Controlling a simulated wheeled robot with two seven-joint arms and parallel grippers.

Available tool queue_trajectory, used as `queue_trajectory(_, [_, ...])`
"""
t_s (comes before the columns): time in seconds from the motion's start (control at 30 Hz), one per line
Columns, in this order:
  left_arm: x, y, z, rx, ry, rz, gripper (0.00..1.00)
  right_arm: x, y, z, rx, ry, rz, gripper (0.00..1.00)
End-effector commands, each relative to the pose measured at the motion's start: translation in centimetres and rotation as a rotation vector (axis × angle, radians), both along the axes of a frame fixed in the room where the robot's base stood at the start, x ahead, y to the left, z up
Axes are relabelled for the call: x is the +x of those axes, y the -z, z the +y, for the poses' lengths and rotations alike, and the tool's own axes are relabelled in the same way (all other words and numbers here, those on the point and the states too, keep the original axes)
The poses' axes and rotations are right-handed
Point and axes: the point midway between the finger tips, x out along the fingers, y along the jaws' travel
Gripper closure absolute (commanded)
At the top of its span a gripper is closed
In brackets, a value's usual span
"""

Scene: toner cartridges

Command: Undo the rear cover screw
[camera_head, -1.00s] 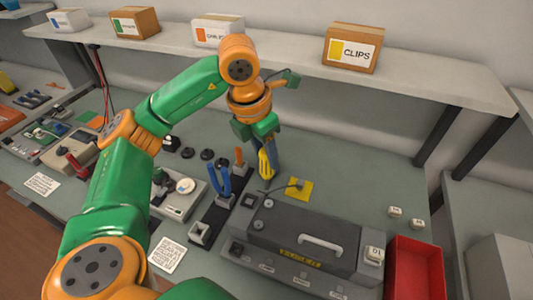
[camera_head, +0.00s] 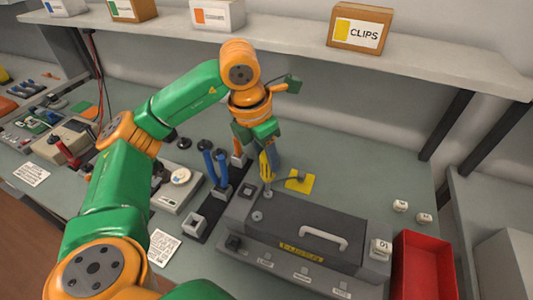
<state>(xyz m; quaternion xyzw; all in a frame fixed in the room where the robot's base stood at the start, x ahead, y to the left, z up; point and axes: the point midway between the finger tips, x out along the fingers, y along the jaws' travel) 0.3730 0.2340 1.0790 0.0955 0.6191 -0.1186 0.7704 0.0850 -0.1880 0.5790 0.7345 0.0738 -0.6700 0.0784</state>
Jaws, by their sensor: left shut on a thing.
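My left gripper (camera_head: 266,148) is shut on a yellow-handled screwdriver (camera_head: 265,166) and holds it roughly upright. The screwdriver's tip points down at the rear left corner of the dark grey unit (camera_head: 310,223), which has a pale handle and a yellow label on its top. The tip appears at or just above a small round screw head there; I cannot tell whether they touch. Another round screw head (camera_head: 257,216) shows nearer on the unit's left end. My right gripper is not in view.
A tool rack (camera_head: 196,223) with blue-handled pliers (camera_head: 215,165) stands left of the unit. A yellow pad (camera_head: 300,182) lies behind it. A red bin (camera_head: 424,268) and small white blocks (camera_head: 400,205) are at the right. A shelf with boxes (camera_head: 361,27) spans the back.

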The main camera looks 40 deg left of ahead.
Motion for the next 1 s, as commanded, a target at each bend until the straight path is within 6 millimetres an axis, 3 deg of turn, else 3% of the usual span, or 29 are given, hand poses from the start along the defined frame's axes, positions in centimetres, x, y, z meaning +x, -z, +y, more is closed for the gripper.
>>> queue_trajectory(0.3, [0.1, -0.2, 0.3, -0.003, 0.606, 0.001, 1.00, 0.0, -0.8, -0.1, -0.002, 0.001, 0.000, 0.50])
queue_trajectory(0.47, [0.1, -0.2, 0.3, -0.003, 0.754, 0.001, 1.00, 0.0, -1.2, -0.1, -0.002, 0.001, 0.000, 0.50])
queue_trajectory(0.7, [0.4, -0.4, 0.2, -0.005, 1.267, 0.001, 1.00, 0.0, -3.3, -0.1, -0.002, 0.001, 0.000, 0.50])
queue_trajectory(0.8, [0.5, -0.2, 0.3, -0.002, 1.361, 0.000, 1.00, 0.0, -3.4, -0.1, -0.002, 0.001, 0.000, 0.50])
queue_trajectory(1.0, [0.5, 0.0, 0.3, 0.000, 1.372, -0.001, 1.00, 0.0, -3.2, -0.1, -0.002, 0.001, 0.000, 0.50])
